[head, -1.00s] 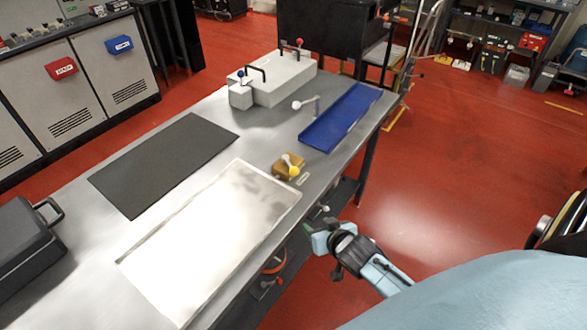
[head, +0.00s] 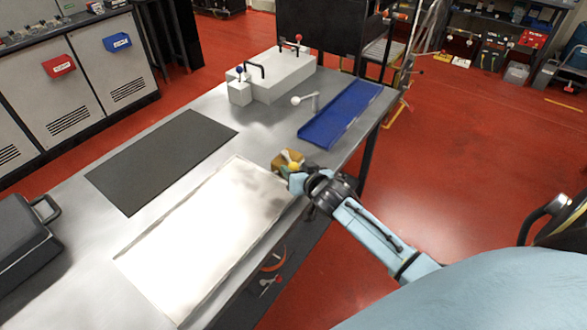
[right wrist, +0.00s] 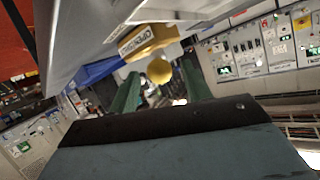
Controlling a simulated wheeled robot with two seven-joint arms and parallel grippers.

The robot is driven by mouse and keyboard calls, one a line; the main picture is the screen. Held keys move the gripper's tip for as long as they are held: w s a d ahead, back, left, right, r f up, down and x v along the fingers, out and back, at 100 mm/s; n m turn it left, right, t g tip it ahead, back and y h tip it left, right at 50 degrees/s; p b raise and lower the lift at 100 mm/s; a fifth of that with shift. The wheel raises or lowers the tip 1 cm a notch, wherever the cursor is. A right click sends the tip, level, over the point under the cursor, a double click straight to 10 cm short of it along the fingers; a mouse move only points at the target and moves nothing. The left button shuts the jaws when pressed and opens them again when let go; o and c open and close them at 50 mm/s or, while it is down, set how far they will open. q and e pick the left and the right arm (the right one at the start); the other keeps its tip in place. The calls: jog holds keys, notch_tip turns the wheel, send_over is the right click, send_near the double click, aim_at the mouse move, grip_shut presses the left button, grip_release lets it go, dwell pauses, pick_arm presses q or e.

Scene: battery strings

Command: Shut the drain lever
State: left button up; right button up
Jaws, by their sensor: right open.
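A brass-coloured block (head: 283,158) with a short lever ending in a yellow ball (head: 294,167) sits at the table's right edge. I take it for the drain lever. In the right wrist view the yellow ball (right wrist: 159,70) shows between and beyond the two green fingers, and the block (right wrist: 148,40) bears a partly readable label. My right gripper (head: 295,182) is open beside the ball on its near side. Whether a finger touches the ball I cannot tell. The gripper hides part of the lever's near side. My left gripper is not in view.
A pale plate (head: 200,235) and a dark mat (head: 160,160) lie on the grey table. Behind the block are a blue tray (head: 340,115), a white-balled lever (head: 297,101) and a light box with handles (head: 285,80). Red floor right of the table is clear.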

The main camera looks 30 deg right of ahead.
aim_at(289, 161)
jog(key=shift+x, duration=1.25)
grip_shut()
